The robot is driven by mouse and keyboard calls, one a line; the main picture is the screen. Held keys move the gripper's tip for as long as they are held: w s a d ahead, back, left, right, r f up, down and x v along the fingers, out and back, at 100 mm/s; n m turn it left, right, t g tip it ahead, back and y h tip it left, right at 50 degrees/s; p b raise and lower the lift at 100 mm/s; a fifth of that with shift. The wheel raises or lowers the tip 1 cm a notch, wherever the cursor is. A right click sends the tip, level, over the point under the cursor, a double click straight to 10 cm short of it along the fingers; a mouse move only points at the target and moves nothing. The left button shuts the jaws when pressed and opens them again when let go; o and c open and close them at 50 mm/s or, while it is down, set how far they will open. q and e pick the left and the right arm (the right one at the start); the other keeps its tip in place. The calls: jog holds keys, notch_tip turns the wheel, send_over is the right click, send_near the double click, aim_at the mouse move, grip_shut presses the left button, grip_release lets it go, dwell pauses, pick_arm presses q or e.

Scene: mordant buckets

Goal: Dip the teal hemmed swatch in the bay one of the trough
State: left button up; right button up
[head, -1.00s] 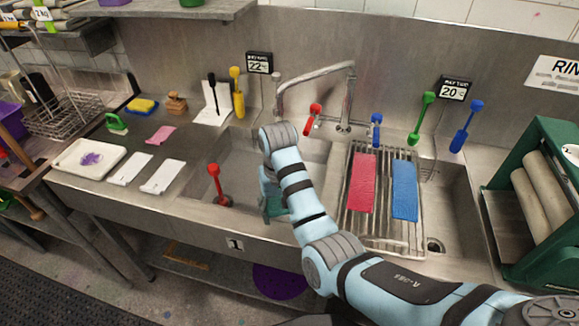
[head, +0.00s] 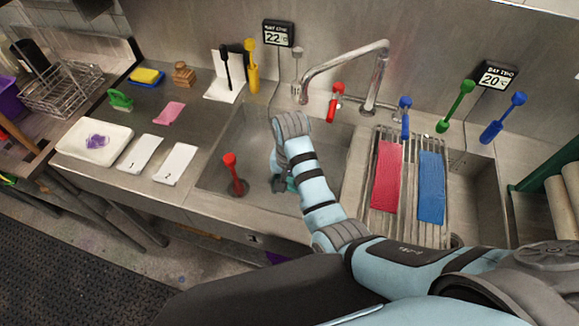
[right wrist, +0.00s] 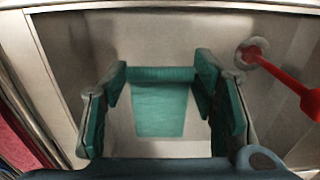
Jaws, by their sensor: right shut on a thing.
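The teal hemmed swatch (right wrist: 160,108) hangs between the fingers of my right gripper (right wrist: 162,82) in the right wrist view, its thick hem across the top. The gripper is shut on it at the hem. In the head view my right arm reaches into bay one (head: 255,130), the left basin of the trough; the gripper there (head: 283,184) is mostly hidden behind my forearm. The swatch hangs inside the basin; I cannot tell whether its lower end is in liquid. My left gripper is not in view.
A red-handled plug (head: 233,172) stands in bay one, left of my arm. A faucet (head: 345,62) arches behind. A rack with a red swatch (head: 388,175) and a blue swatch (head: 431,185) lies to the right. White numbered cards (head: 175,163) and a tray (head: 70,150) lie left.

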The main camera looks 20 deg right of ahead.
jog(key=shift+s+f, duration=0.2)
jog(key=shift+f, duration=0.55)
jog(key=shift+w+f, duration=0.5)
jog(key=shift+f, duration=0.4)
jog(key=f, duration=0.2)
jog(key=w+f+b, duration=0.2)
jog(key=f, duration=0.1)
jog(key=shift+w+d+f, duration=0.15)
jog(key=shift+w+f, duration=0.05)
jog(key=shift+f, duration=0.15)
jog(key=s+f+b, duration=0.1)
jog(key=b, duration=0.1)
jog(key=shift+f+b, duration=0.2)
jog(key=shift+b, duration=0.15)
jog(key=shift+s+f+b, duration=0.15)
jog(key=shift+f+b, duration=0.1)
jog(key=shift+b, duration=0.15)
jog(key=shift+w, duration=0.2)
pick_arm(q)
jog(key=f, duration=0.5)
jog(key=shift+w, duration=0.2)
pick_arm(e)
jog(key=shift+s, duration=0.1)
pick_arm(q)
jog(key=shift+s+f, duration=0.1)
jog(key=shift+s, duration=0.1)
